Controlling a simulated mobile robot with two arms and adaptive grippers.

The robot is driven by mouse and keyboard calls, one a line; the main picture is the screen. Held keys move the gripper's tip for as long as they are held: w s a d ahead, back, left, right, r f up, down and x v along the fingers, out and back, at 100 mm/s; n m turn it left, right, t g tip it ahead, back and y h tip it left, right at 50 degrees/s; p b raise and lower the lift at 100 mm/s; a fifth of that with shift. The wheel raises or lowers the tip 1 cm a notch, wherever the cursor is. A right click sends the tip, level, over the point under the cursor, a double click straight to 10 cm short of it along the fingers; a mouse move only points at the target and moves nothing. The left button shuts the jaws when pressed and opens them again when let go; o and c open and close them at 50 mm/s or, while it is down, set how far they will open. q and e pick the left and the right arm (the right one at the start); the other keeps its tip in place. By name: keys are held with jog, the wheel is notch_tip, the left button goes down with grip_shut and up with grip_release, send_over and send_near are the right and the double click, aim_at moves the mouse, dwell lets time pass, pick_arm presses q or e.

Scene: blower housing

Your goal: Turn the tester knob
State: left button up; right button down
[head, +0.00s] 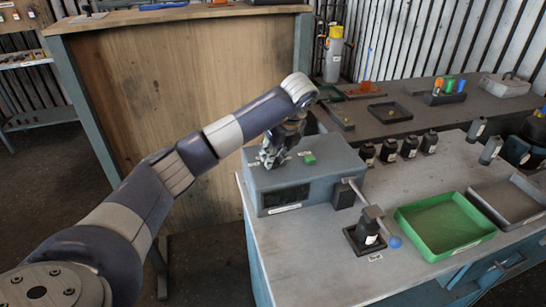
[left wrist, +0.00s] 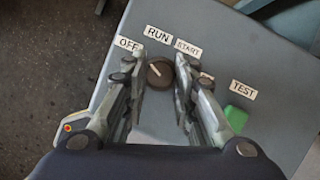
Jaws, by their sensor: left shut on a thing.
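The tester is a grey-blue box (head: 318,185) on the near bench in the head view. Its top carries a dark round knob (left wrist: 160,73) with a white pointer mark, angled to the upper left in the left wrist view. Labels OFF (left wrist: 127,44), RUN (left wrist: 158,33) and START (left wrist: 188,48) stand around the knob. My left gripper (head: 268,160) is over the box top, and its fingers (left wrist: 162,88) are shut on the knob, one on each side. In the head view the gripper hides the knob. My right gripper is not in view.
A green button (head: 309,158) beside the TEST label (left wrist: 243,90) is close to my left gripper. A lever with a blue ball (head: 395,242) stands at the box's right, by a dark part in a holder. A green tray (head: 445,225) and several black bottles are further right.

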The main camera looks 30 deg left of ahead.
pick_arm(q)
jog(key=shift+w+r+n, duration=0.1)
jog(key=shift+n, duration=0.3)
jog(key=o, duration=1.1)
jog(key=shift+c, duration=0.2)
jog(key=v, duration=1.2)
jog(key=shift+w, duration=0.1)
